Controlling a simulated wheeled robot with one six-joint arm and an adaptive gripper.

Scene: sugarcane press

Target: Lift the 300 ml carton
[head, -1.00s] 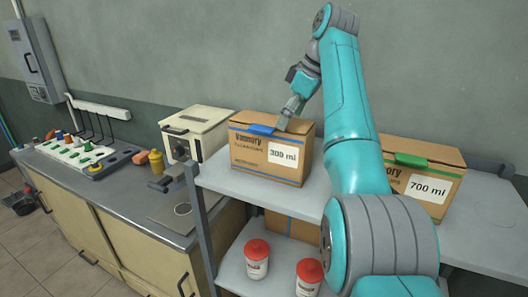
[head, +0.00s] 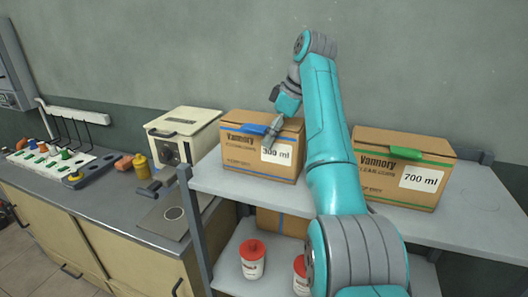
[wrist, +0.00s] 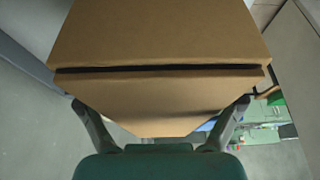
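The 300 ml carton (head: 245,155) is a brown cardboard box with a blue tab on top and a white label. It stands upright on the grey upper shelf (head: 225,186), left of my arm. My gripper (head: 272,132) is at its top right; one finger lies in front of its face and partly covers the label. In the wrist view the carton's plain cardboard (wrist: 160,40) with a dark seam fills the top and middle. My gripper's fingers (wrist: 162,103) are spread wide on either side of it. Their tips meet its outline; whether they press on it is unclear.
A 700 ml carton (head: 385,190) with a green tab stands on the same shelf, right of my arm. Red-lidded tubs (head: 252,262) and another carton (head: 284,222) are below. A cream box machine (head: 184,136) stands on the counter at left. The shelf's right end is free.

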